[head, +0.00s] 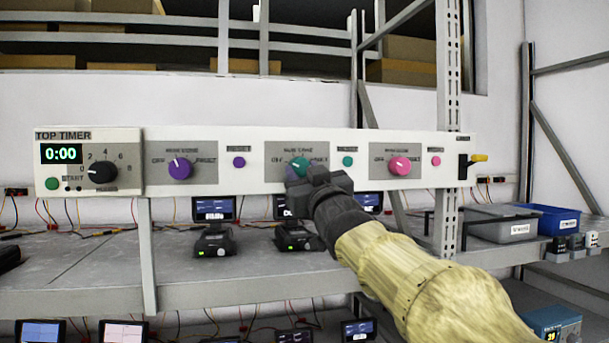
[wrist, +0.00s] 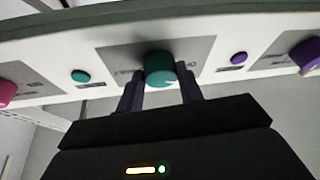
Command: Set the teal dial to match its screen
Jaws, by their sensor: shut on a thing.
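The teal dial (head: 299,166) sits on a grey plate in the middle of the long white panel. In the wrist view the teal dial (wrist: 160,68) is between the two dark fingers of my gripper (wrist: 161,88), which is shut on it. In the head view my gripper (head: 297,178) covers the lower part of the dial and of its plate. A small screen (head: 281,207) below the panel is partly hidden behind my gripper, and its reading cannot be made out.
A purple dial (head: 180,168) is to the left and a pink dial (head: 399,166) to the right. A timer (head: 88,163) reading 0:00 is at the panel's left end, a yellow-handled lever (head: 478,158) at its right. Blue (head: 545,218) and grey bins stand on the shelf (head: 95,265).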

